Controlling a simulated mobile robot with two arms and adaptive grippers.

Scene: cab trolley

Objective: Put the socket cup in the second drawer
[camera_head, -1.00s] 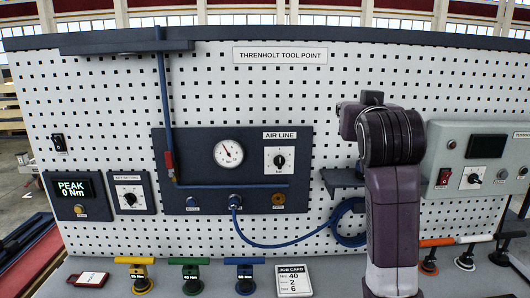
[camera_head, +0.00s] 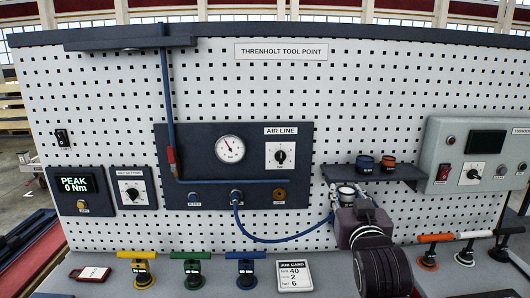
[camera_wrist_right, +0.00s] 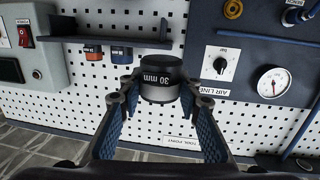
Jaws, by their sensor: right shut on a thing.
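The socket cup (camera_wrist_right: 160,82), dark grey and marked 30 mm, sits between the fingertips of my right gripper (camera_wrist_right: 160,97), which is shut on it. In the head view the cup (camera_head: 346,194) shows just below the small shelf, with my right gripper (camera_head: 352,206) around it, partly hidden by my wrist. My left gripper is not in view. No drawer shows in either view.
A dark shelf (camera_head: 402,174) on the pegboard (camera_head: 380,120) holds a blue cup (camera_head: 365,163) and an orange cup (camera_head: 388,162). A blue hose (camera_head: 270,242) hangs left of my right gripper. Coloured T-handled tools and a job card (camera_head: 293,275) line the bench below.

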